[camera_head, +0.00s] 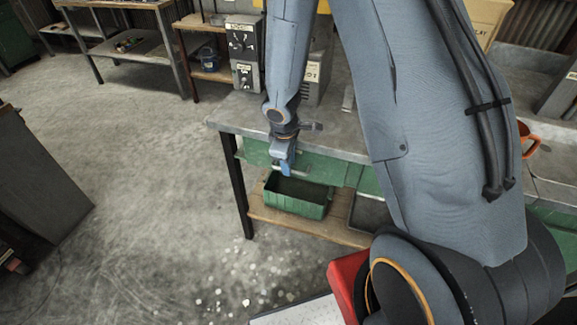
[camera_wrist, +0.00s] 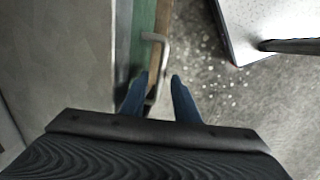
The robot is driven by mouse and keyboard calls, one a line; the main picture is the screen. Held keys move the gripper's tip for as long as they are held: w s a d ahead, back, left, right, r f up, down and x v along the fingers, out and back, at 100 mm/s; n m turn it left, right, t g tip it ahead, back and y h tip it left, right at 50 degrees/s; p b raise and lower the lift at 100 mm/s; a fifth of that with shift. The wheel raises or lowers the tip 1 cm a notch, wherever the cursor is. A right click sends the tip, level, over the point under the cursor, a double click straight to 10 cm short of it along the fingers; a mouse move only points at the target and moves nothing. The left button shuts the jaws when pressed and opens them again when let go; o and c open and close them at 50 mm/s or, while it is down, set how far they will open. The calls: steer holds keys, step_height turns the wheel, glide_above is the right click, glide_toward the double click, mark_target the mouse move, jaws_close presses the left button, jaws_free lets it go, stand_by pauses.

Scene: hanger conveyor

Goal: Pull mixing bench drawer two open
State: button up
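The mixing bench (camera_head: 235,112) has a grey top with green drawer fronts below its edge. My gripper (camera_head: 287,165) is at the left green drawer front (camera_head: 258,153), by its metal handle (camera_head: 300,172). No drawer number is readable. In the wrist view the silver bar handle (camera_wrist: 163,55) stands out from the green front (camera_wrist: 143,35). The two blue fingers of my gripper (camera_wrist: 159,77) are apart, with the handle's near part between them. I cannot tell if either finger touches it. The drawer looks shut.
A green bin (camera_head: 297,197) sits on the wooden lower shelf (camera_head: 335,231) below the drawer. A dark bench leg (camera_head: 237,185) stands at the left. Grey boxes stand on the bench top. The floor (camera_head: 150,180) left of the bench is clear.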

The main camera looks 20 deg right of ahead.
steer(key=shift+w+f, duration=0.1)
steer(key=shift+f, duration=0.55)
jaws_close()
